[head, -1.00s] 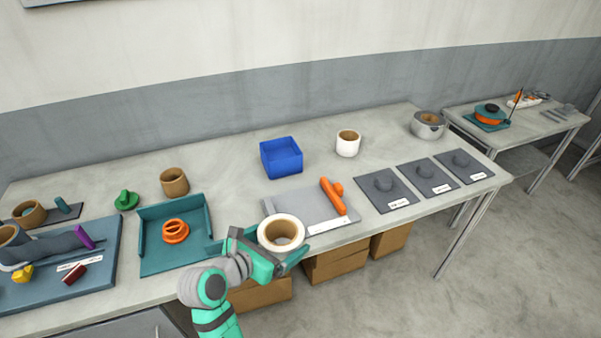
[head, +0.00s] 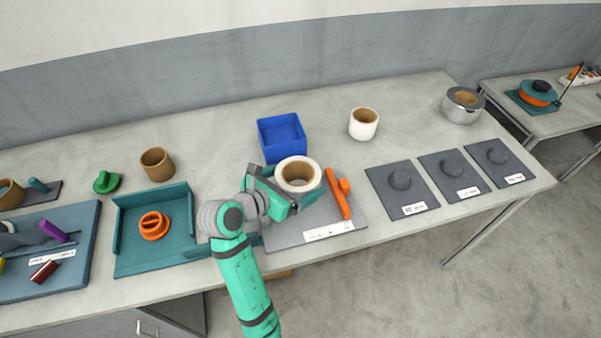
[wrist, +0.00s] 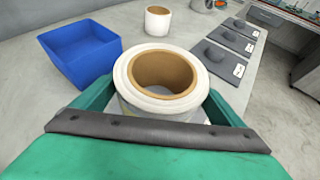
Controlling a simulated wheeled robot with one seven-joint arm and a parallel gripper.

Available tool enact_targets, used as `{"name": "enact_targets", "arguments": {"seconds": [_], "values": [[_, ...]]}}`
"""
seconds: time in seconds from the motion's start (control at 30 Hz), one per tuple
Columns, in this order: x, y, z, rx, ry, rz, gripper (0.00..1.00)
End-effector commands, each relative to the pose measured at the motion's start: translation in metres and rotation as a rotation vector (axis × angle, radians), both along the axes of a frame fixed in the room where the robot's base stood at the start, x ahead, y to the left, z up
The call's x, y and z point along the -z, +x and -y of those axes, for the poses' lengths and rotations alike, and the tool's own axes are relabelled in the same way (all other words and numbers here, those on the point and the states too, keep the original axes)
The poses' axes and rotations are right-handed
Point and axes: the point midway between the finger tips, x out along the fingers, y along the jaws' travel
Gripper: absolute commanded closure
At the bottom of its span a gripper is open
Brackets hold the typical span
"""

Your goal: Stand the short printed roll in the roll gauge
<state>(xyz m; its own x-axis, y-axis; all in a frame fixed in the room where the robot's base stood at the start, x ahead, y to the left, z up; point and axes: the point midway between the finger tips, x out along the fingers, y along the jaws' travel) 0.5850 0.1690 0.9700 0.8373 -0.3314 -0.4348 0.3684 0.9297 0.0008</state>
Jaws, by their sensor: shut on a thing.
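My gripper (head: 285,198) is shut on a roll (head: 297,187) with a wide white top rim and a brown core. The roll is upright between the fingers; in the wrist view (wrist: 160,103) a strip of its patterned side shows below the rim. The likely roll gauge is a grey plate (head: 340,217) with an orange bar (head: 337,194) and a white marked strip (head: 328,231) along its front. The roll appears over the plate's back left part, left of the bar. The gripper hides its underside, so I cannot tell whether it touches the plate.
A blue open box (head: 281,147) stands close behind the roll. A white roll (head: 364,130) stands behind right. Several dark pads with knobs (head: 400,190) lie to the right. A teal tray (head: 127,255) with an orange piece (head: 154,226) is at left.

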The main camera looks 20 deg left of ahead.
Motion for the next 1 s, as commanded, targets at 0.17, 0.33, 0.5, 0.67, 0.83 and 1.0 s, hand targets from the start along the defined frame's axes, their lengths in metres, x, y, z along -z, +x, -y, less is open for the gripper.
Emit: {"name": "enact_targets", "arguments": {"seconds": [0.17, 0.33, 0.5, 0.67, 0.83, 1.0], "values": [[0.015, 0.0, -0.001, -0.001, 0.0, 0.0, 0.46], [0.031, -0.001, -0.001, -0.002, -0.001, -0.001, 0.46], [0.043, 0.0, 0.0, 0.0, 0.0, 0.0, 0.46], [0.05, 0.001, 0.004, 0.007, 0.001, 0.001, 0.46], [0.052, 0.001, 0.005, 0.008, 0.0, 0.001, 0.46], [0.052, 0.001, 0.002, 0.004, 0.001, 0.002, 0.46]]}}
